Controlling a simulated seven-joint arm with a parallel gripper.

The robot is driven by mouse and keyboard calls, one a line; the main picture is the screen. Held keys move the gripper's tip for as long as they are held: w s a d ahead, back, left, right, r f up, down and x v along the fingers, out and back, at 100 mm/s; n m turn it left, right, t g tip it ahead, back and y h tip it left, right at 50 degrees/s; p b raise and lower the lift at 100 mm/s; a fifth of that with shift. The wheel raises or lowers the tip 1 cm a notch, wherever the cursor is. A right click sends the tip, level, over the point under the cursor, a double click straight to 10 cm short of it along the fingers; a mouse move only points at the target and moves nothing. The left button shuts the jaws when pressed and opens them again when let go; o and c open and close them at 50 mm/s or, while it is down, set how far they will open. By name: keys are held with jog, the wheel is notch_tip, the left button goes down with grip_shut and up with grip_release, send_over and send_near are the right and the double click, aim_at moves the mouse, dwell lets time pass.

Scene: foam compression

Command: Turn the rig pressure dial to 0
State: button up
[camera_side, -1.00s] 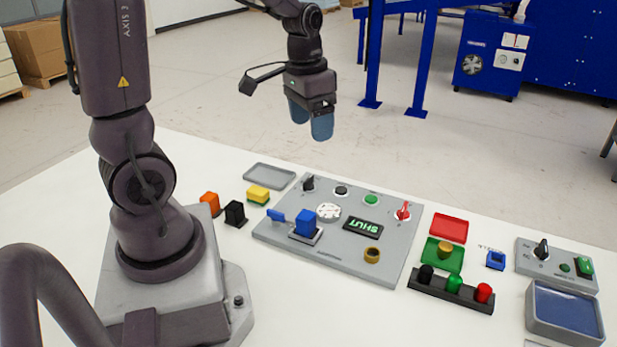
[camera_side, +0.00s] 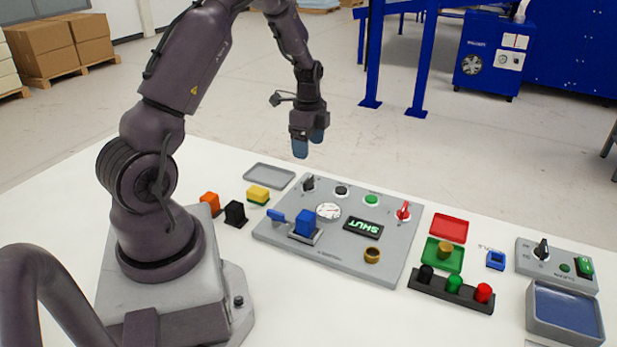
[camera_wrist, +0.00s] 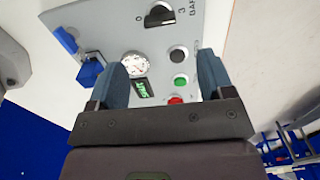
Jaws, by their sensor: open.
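The rig pressure dial is a black knob (camera_side: 308,183) at the back left corner of the grey rig panel (camera_side: 335,262). In the wrist view the dial (camera_wrist: 160,14) sits at the top edge, with "0" to its left and "3" and "BAR" to its right. Its exact setting is too small to read. My gripper (camera_side: 308,147) is open and empty, in the air above the back of the panel, apart from the dial. In the wrist view its blue fingers (camera_wrist: 163,75) stand wide apart, and the dial lies beyond them.
The panel holds a white gauge (camera_side: 328,211), a display (camera_side: 363,228) reading SHUT, a blue clamp (camera_side: 306,223), a red knob (camera_side: 403,211) and black and green buttons. A grey tray (camera_side: 270,175) is at the back left. A separate box (camera_side: 560,262) with another knob stands right.

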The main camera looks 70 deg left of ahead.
aim_at(308, 179)
notch_tip(308, 179, down, 10)
jog(key=shift+f, duration=0.1)
dwell(0.4)
jog(key=c, duration=0.9)
